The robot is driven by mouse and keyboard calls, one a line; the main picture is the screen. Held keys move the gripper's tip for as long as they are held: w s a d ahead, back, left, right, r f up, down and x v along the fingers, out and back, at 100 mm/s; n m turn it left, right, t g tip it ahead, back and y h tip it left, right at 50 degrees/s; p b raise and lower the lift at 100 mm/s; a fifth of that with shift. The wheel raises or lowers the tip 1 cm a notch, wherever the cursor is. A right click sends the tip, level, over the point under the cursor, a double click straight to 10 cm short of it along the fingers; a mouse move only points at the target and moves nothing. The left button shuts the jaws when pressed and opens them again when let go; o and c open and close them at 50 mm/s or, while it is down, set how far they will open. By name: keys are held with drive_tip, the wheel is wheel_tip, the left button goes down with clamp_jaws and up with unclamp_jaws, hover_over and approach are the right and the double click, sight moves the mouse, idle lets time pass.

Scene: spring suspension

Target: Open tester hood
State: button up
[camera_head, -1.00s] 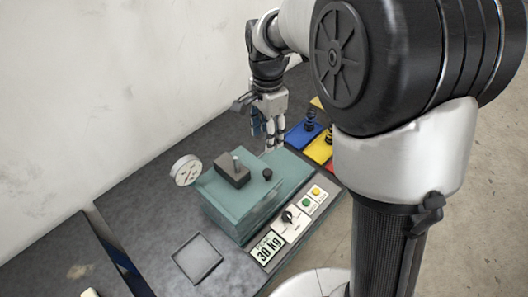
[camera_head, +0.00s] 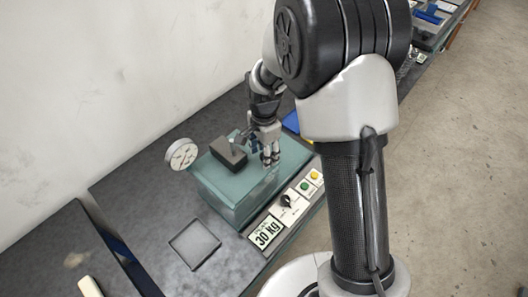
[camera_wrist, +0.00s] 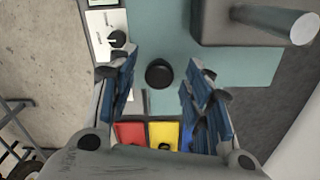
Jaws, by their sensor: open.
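The tester is a teal box with a glassy, see-through hood (camera_head: 222,178) on the dark bench. A dark block (camera_head: 228,152) with a metal rod sits on its top. My gripper (camera_head: 270,161) points down above the right end of the hood. In the wrist view its two blue-padded fingers (camera_wrist: 158,98) are apart and empty. A round black knob (camera_wrist: 159,73) on the teal top (camera_wrist: 150,38) shows between and ahead of the fingertips. The hood appears closed.
A white dial gauge (camera_head: 182,154) stands at the tester's left. A control panel (camera_head: 287,205) with a 30 kg sign, a rotary switch and buttons runs along the front. A shallow square tray (camera_head: 195,244) lies on the bench. Red (camera_wrist: 131,134) and yellow (camera_wrist: 164,134) blocks lie beyond.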

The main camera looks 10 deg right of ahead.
drive_tip(key=shift+c, duration=0.3)
clamp_jaws()
idle(0.3)
